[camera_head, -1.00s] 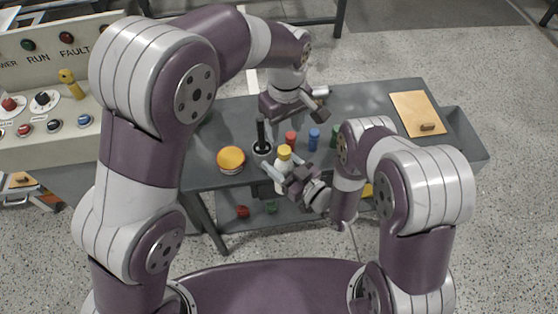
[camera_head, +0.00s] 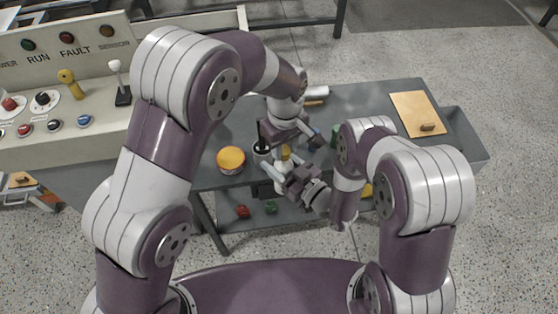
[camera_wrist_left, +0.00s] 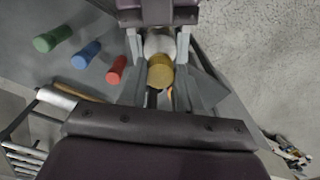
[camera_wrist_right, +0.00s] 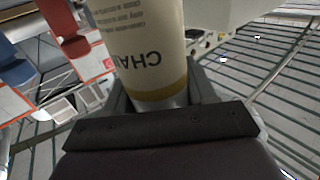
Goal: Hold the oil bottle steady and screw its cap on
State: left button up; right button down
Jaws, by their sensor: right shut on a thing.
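The oil bottle, pale with a printed label and a yellow band, fills the right wrist view (camera_wrist_right: 145,45). My right gripper (camera_head: 280,174) is shut on its body. The bottle's yellow cap (camera_head: 286,151) shows just under my left gripper (camera_head: 290,144), which points down from above. In the left wrist view the cap (camera_wrist_left: 160,71) sits between the two fingers, with narrow gaps that suggest they are open around it. Whether the cap is seated on the neck cannot be told. The bottle is largely hidden by my grippers in the head view.
A control console (camera_head: 60,140) stands at the left.

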pick_arm(q)
grip_shut()
jog(key=m, duration=0.3)
jog(key=shift+m, duration=0.4)
jog(key=m, duration=2.7)
jog(key=o, duration=0.9)
grip_release()
